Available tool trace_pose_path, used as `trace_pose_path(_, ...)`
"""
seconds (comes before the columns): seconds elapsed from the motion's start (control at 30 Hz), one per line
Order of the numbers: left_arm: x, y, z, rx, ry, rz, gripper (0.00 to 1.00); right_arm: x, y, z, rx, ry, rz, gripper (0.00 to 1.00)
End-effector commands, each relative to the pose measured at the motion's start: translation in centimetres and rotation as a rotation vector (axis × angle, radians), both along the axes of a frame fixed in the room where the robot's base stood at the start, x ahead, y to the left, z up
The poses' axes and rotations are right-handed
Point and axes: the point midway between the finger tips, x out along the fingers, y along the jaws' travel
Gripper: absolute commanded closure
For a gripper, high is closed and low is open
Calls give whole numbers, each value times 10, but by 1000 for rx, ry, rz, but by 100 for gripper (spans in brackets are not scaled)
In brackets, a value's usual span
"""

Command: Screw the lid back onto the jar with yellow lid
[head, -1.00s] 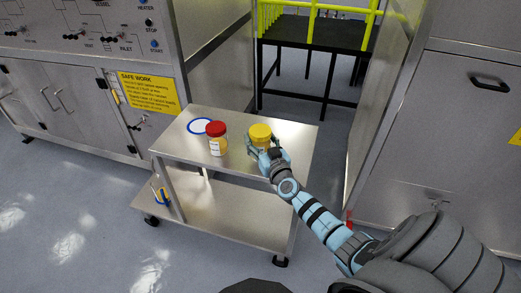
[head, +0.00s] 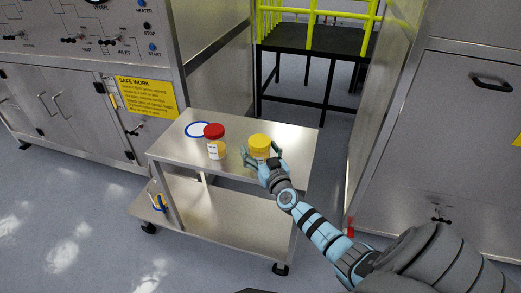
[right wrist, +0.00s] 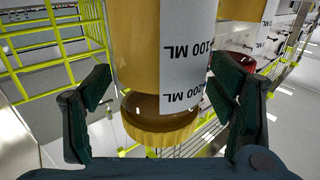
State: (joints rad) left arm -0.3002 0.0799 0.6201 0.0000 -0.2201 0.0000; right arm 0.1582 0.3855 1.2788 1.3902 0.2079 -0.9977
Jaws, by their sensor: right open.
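The jar with the yellow lid (head: 259,142) stands upright on the steel cart, with the lid on its top; I cannot tell how tight it is. My right gripper (head: 262,156) is open at the jar's near side, its fingers spread on both sides. In the right wrist view, which is upside down, the jar body (right wrist: 165,45) with its white "100 ML" label and the yellow lid (right wrist: 160,128) show between the open fingers (right wrist: 165,88). Gaps show on both sides of the jar. My left gripper is not in view.
A red-lidded jar (head: 215,142) stands to the left on the cart (head: 220,168), near a blue-rimmed ring (head: 198,129). Steel cabinets flank the cart, and a dark platform with yellow rails (head: 320,40) is behind. The cart top's right side is clear.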

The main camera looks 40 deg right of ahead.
Motion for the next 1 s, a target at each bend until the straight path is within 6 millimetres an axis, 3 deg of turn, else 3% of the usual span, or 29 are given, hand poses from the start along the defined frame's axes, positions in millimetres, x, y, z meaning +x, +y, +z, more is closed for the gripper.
trace_pose_path(0.17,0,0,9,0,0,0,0,-9,2,5,0,3,1,23)
trace_pose_path(0.4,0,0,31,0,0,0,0,-58,17,7,-1,3,1,23)
trace_pose_path(0.63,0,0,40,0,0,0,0,-102,30,5,0,2,0,23)
trace_pose_path(0.8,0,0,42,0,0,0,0,-115,33,4,0,1,0,23)
trace_pose_path(1.0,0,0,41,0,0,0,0,-116,34,4,0,0,0,23)
